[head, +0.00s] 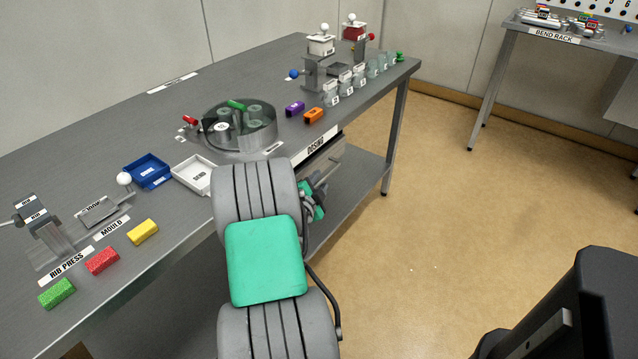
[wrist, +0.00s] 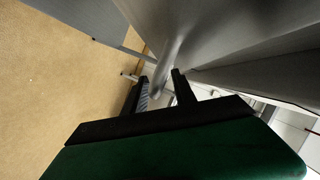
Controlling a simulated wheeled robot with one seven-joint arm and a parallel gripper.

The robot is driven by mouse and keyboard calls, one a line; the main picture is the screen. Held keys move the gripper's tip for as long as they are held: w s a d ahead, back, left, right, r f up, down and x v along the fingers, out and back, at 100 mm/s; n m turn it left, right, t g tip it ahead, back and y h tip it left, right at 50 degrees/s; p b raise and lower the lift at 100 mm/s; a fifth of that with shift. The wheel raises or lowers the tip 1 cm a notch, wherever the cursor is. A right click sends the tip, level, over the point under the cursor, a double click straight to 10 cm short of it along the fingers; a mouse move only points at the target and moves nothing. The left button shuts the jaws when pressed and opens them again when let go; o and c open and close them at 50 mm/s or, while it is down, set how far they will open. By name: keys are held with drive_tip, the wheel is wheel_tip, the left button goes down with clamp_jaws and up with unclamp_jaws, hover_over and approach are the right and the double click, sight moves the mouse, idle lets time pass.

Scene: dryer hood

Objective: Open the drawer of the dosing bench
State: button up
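The dosing bench is the grey table section with the DOSING label (head: 316,146) on its front edge. Its drawer front (head: 330,158) shows in part under that label, partly hidden by my arm; I cannot tell from the head view whether it stands out at all. In the wrist view a grey metal bar (wrist: 172,52), which looks like the drawer handle, runs close to and between my fingers. My gripper (wrist: 160,83) has its two dark fingers apart, with the bar between or just beyond their tips; contact is not clear. In the head view my gripper (head: 322,186) is mostly hidden behind my arm.
On the bench top stand a round carousel (head: 240,128), a white tray (head: 193,174), a blue tray (head: 147,171), coloured blocks and several jars at the far end. A lower shelf (head: 350,185) runs beneath. The floor (head: 450,220) right of the bench is clear.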

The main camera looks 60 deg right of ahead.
clamp_jaws()
idle(1.4)
